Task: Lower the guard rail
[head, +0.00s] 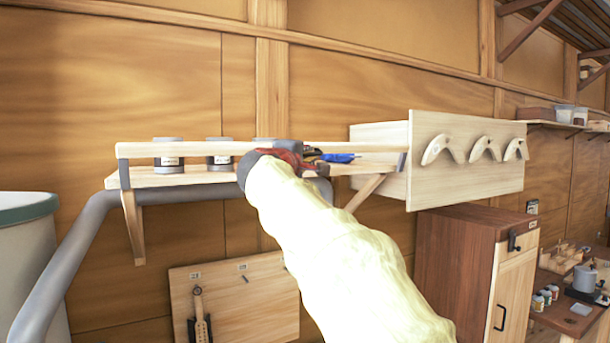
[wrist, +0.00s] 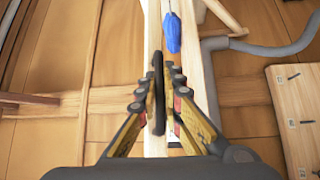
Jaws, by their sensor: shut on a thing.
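The guard rail (head: 210,149) is a pale wooden bar along the front of a wall shelf (head: 150,181), level and raised a little above the shelf board. Dark brackets stand at its ends. My gripper (head: 312,154) is at the right half of the rail. In the wrist view its fingers (wrist: 159,98) are closed around a dark upright bar, seemingly the rail's handle (wrist: 157,75), in front of the pale rail (wrist: 152,25). My arm hides part of the rail and shelf.
Grey cans (head: 168,153) and a blue-handled tool (head: 340,158) sit on the shelf behind the rail. A grey pipe (head: 75,240) runs below. A brown cabinet (head: 455,255) stands lower right.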

